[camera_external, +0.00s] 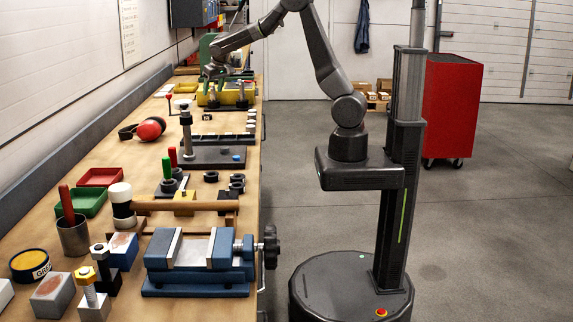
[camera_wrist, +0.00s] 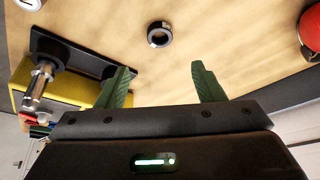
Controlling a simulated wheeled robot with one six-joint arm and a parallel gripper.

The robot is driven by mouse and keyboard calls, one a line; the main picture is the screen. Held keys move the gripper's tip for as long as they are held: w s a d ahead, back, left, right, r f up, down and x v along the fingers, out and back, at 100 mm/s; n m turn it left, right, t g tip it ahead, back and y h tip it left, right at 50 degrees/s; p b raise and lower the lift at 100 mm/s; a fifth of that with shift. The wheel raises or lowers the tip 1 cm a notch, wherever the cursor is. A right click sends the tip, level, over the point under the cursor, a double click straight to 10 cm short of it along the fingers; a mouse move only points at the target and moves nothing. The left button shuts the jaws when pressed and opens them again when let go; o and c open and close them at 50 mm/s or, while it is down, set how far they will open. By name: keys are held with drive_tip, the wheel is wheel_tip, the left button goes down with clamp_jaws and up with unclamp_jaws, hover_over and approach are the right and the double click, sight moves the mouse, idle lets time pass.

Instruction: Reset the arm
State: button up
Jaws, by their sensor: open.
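My gripper (camera_wrist: 160,87) shows in the wrist view with its two green fingers spread wide apart and nothing between them. In the external view my gripper (camera_external: 212,73) is at the end of my arm, which reaches left over the far part of the workbench (camera_external: 140,95). A dark ring (camera_wrist: 160,34) lies on the wooden bench top beyond the fingertips in the wrist view.
A yellow block with a metal-tipped post (camera_wrist: 40,85) stands left of the fingers. Red earmuffs (camera_external: 150,129), a blue vise (camera_external: 200,262) and several small parts crowd the bench. A red cabinet (camera_external: 452,108) stands at the right. The floor (camera_external: 490,240) is clear around my base.

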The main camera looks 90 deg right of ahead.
drive_tip(key=p+x, duration=0.1)
drive_tip(key=x, duration=1.2)
drive_tip(key=shift+s+a+f, duration=0.1)
drive_tip(key=shift+f, duration=0.05)
wheel_tip(320, 180, up, 29)
drive_tip(key=w+a+n+y, duration=0.1)
drive_tip(key=w+a+n, duration=0.2)
drive_tip(key=a, duration=1.3)
drive_tip(key=w+a+n+t+y, duration=0.1)
drive_tip(key=w+a+n, duration=0.3)
drive_tip(key=a, duration=1.2)
drive_tip(key=shift+a+n+y+b, duration=0.35)
drive_tip(key=shift+n+y, duration=0.05)
drive_tip(key=shift+n, duration=0.1)
drive_tip(key=shift+w, duration=0.1)
